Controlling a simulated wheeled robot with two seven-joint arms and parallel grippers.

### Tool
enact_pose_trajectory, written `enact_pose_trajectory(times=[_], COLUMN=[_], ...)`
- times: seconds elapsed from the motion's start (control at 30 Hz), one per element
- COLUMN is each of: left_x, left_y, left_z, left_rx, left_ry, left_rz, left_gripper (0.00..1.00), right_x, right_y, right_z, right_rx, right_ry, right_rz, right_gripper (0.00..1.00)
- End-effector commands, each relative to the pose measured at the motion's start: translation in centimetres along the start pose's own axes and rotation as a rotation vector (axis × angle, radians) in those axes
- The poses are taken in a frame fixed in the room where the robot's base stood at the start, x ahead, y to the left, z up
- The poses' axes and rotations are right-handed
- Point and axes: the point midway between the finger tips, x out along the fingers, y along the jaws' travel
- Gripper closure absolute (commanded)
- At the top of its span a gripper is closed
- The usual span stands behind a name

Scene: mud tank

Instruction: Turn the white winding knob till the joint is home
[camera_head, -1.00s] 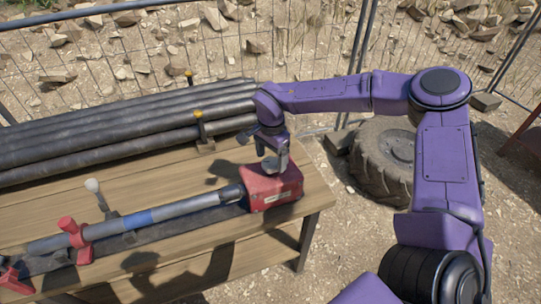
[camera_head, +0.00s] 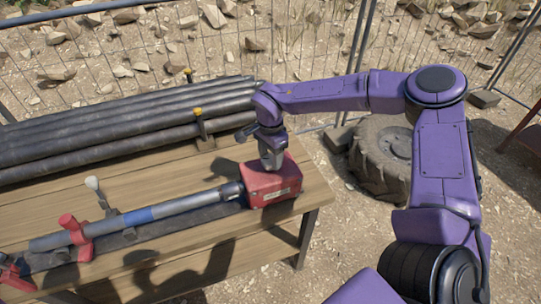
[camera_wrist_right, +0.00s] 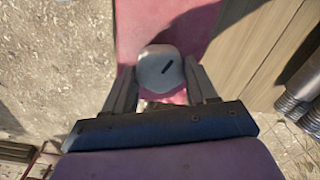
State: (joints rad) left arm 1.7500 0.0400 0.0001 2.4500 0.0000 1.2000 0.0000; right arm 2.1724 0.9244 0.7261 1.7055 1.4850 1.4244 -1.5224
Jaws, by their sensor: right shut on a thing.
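The white winding knob (camera_wrist_right: 158,66) shows in the right wrist view as a rounded disc with a short dark slanting mark on its face. My right gripper (camera_wrist_right: 160,72) has a finger on each side of it and is shut on it. In the head view my right gripper (camera_head: 271,157) points down onto the top of the red box (camera_head: 273,186), and the knob is hidden there. A grey pipe (camera_head: 187,203) with a blue band runs from the left to a dark collar (camera_head: 231,190) at the red box. I cannot tell how deep the joint sits. My left gripper is out of view.
Red clamps (camera_head: 76,236) hold the pipe on the wooden bench (camera_head: 150,180). A white-tipped lever (camera_head: 95,186) stands up beside it. Several dark pipes (camera_head: 110,125) lie behind, held by yellow-topped posts. A tyre (camera_head: 383,155) and a mesh fence stand beyond the bench.

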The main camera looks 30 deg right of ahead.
Motion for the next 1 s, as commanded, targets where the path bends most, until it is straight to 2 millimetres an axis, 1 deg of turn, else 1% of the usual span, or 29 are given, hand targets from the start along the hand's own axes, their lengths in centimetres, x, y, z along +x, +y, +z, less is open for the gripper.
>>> enact_pose_trajectory(times=[0.17, 0.47, 1.0], left_x=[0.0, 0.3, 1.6], left_y=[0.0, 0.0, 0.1], left_z=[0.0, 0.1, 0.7], left_rx=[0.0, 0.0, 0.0], left_ry=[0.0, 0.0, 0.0], left_rz=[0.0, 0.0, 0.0], left_gripper=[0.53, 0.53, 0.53], right_x=[0.1, 0.1, 0.2], right_y=[0.0, 0.0, 0.0], right_z=[0.0, 0.0, 0.0], right_rx=[0.127, 0.408, 0.921], right_ry=[0.0, 0.0, -0.001], right_rz=[0.0, -0.001, -0.001], right_gripper=[0.73, 0.73, 0.73])
